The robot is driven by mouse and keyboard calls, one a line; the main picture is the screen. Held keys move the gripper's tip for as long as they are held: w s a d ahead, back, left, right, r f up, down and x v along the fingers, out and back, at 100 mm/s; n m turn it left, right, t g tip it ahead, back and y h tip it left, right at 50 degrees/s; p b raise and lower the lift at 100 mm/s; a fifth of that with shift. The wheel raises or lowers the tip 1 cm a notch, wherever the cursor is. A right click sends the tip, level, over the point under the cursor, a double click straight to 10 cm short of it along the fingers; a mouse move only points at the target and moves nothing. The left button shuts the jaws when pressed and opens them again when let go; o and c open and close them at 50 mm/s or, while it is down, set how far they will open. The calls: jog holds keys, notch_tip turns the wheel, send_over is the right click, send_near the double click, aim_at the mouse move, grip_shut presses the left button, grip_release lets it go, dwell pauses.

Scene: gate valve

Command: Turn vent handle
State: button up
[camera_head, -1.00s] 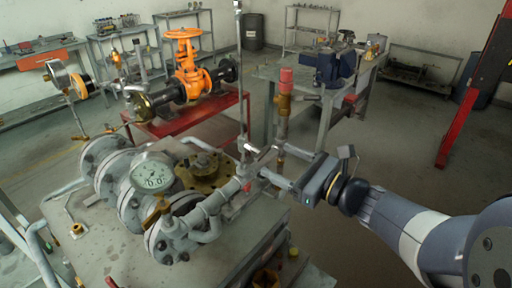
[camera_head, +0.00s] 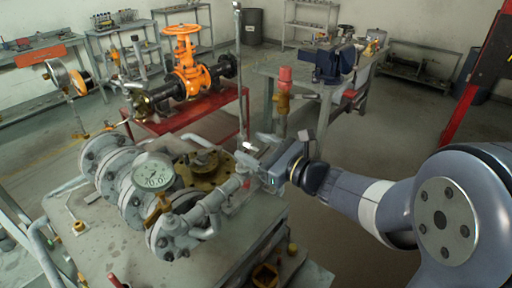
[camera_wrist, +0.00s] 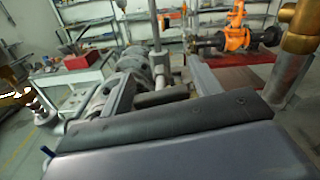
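My gripper (camera_head: 262,160) reaches in from the right to the upright vent pipe (camera_head: 240,80) beside the flanged pipework. In the wrist view its two fingers (camera_wrist: 160,88) are spread apart. A short dark grey bar (camera_wrist: 162,97) lies crosswise between them and looks like the vent handle. I cannot tell whether the fingers touch it. In the head view the gripper covers most of this spot; a small pale metal piece (camera_head: 247,146) shows at the foot of the vent pipe. The flanged pipework (camera_head: 165,235) with a round gauge (camera_head: 153,172) stands just left of my gripper.
A red-capped brass post (camera_head: 284,90) stands close behind my gripper. An orange valve (camera_head: 187,65) sits on a red stand (camera_head: 160,128) farther back. A grey workbench (camera_head: 275,73) is behind. Open floor lies to the right.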

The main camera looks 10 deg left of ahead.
jog(key=c, duration=0.8)
jog(key=shift+o, duration=0.4)
jog(key=shift+m, duration=1)
jog(key=o, duration=1)
jog(key=shift+c, duration=0.2)
jog(key=b+v, duration=0.1)
jog(key=v, duration=0.9)
jog(key=shift+s+d+b, duration=0.25)
jog(key=shift+d+b, duration=0.05)
